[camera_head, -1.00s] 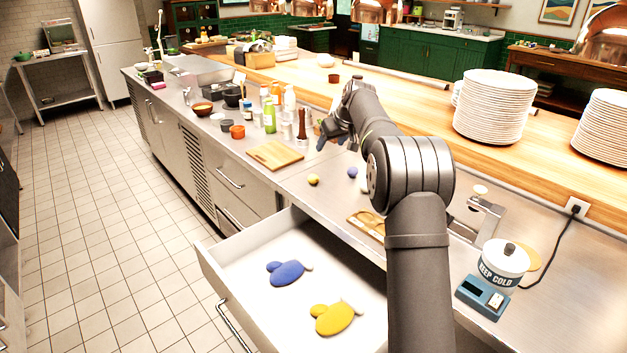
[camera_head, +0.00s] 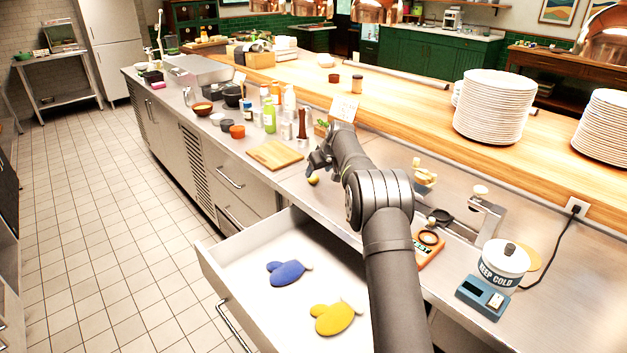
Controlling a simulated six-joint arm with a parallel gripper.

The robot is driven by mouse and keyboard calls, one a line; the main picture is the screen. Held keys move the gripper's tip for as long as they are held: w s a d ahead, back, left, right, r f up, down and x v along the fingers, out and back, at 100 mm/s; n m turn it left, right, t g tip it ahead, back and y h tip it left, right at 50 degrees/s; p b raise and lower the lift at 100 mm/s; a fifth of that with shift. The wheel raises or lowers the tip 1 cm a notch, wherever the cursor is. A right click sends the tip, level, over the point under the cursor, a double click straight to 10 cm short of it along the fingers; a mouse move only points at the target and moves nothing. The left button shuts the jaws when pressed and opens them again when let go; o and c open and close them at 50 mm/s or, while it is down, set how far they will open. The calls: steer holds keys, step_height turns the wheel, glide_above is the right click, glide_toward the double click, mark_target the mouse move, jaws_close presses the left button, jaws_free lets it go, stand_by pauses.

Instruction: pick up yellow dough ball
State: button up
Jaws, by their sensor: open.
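The yellow dough ball (camera_head: 313,179) sits on the steel counter, just right of the wooden cutting board. It is small, and its upper part is partly covered by my gripper. My gripper (camera_head: 314,167) is open and is at or just above the ball in the picture. I cannot tell whether the fingers touch it or stand around it. The blue ball and a pale ball seen earlier are hidden behind my arm.
The cutting board (camera_head: 275,154) lies left of the ball. Bottles, a pepper mill (camera_head: 302,124) and bowls stand behind. An open drawer (camera_head: 250,241) holds a blue mitt (camera_head: 287,273) and a yellow mitt (camera_head: 333,319). A scale (camera_head: 486,297) with a white pot (camera_head: 503,260) is at right.

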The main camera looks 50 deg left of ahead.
mark_target(316, 176)
steer(key=shift+x, duration=2.6)
steer(key=shift+d+f, duration=0.1)
steer(key=shift+d, duration=0.05)
steer(key=c, duration=1.1)
